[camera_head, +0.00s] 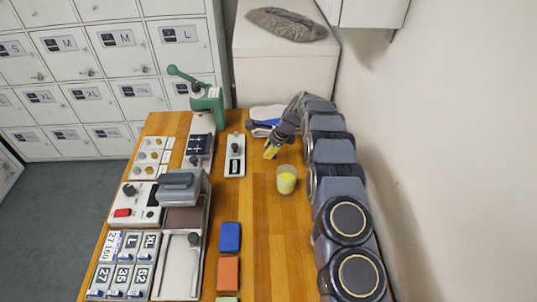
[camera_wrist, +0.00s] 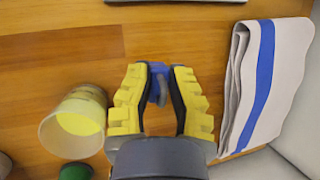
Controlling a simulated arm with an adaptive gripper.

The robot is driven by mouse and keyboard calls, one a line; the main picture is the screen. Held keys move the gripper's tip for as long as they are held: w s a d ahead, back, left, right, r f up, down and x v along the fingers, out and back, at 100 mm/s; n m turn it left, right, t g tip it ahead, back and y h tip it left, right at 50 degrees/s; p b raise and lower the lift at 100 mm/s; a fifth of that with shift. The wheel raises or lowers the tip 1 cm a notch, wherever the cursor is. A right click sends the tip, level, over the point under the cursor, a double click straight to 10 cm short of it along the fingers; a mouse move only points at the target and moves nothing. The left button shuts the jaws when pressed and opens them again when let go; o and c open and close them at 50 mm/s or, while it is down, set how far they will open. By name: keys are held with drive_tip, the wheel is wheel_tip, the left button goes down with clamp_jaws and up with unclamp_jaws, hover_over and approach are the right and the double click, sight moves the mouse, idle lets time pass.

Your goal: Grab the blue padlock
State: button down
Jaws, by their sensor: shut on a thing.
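My gripper (camera_wrist: 160,72) has yellow ribbed fingers and is shut on the small blue padlock (camera_wrist: 157,84), which sits between the fingertips in the wrist view. The padlock's blue body shows toward the tips, with a grey shackle-like part below it. In the head view my gripper (camera_head: 270,152) is low over the far right part of the wooden table, just beyond the cup. I cannot make out the padlock in the head view; my gripper and arm cover that spot.
A clear cup with yellow contents (camera_head: 287,180) stands close by, left of my gripper in the wrist view (camera_wrist: 75,122). A folded blue-striped cloth (camera_wrist: 262,80) lies to the right there. A blue block (camera_head: 230,237) and orange block (camera_head: 228,273) lie nearer. A wall (camera_head: 440,150) bounds the right.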

drive_tip(key=s+d+r, duration=0.1)
drive_tip(key=s+r, duration=0.8)
drive_tip(key=s, duration=0.4)
drive_tip(key=shift+d, duration=0.25)
drive_tip(key=shift+s, duration=0.1)
